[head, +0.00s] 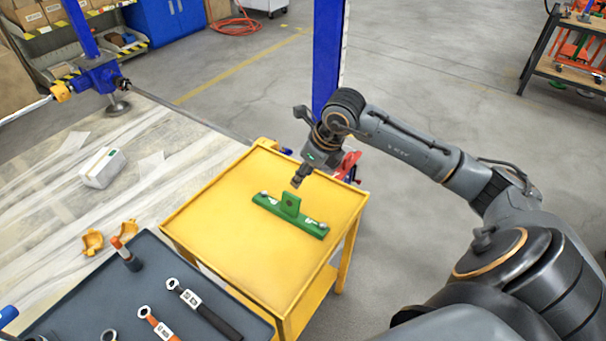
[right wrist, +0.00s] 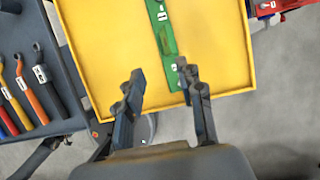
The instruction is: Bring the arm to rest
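My right gripper (head: 299,180) hangs over the yellow cart top (head: 238,235), just behind the upright lug of a green bracket (head: 290,208) in the head view. The bracket lies flat on the cart with its lug standing up. In the right wrist view my gripper (right wrist: 162,74) has its two fingers well apart with nothing held between them. The green bracket (right wrist: 164,32) lies beyond the fingertips there, and the right finger overlaps its near end. Whether the finger touches it cannot be told. My left gripper is not in view.
A dark tray (head: 150,270) with wrenches stands left of the cart. A wooden table (head: 60,180) holds a white box (head: 102,167) and yellow clamp parts (head: 93,242). A blue post (head: 328,50) rises behind my right wrist. Open floor lies to the right.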

